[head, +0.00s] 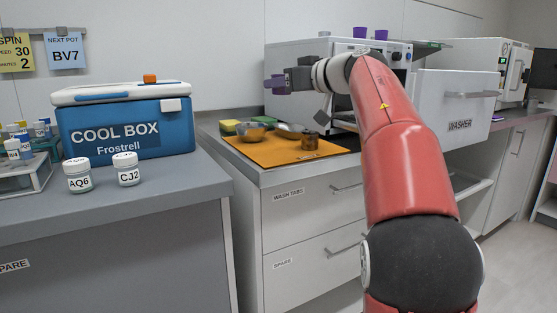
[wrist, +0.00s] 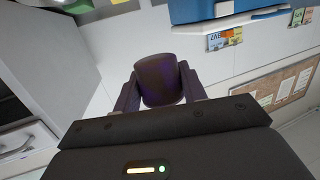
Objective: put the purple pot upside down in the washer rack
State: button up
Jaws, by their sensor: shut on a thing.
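My gripper (head: 284,80) is raised above the back left of the mat-covered counter. It is shut on a purple pot (head: 274,84). In the wrist view the dark purple pot (wrist: 160,80) sits between the two fingers (wrist: 158,92), gripped at its sides. I cannot tell for sure which way its mouth faces. The white front labelled WASHER (head: 460,112) stands right of my arm and looks pulled forward. The rack is not visible; my arm and the washer front block that area.
Two more purple pots (head: 360,32) (head: 381,34) stand on the white machine (head: 300,62). A blue cool box (head: 125,130) and jars (head: 78,176) stand left.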

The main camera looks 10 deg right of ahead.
aim_at(283, 160)
notch_tip(283, 160, down, 16)
jog(key=b, duration=0.7)
jog(key=shift+r+b, duration=0.15)
jog(key=shift+b, duration=0.15)
jog(key=shift+r, duration=0.1)
jog(key=o, duration=0.9)
jog(key=p+v, duration=0.1)
jog(key=v, duration=1.1)
jog(key=shift+p, duration=0.35)
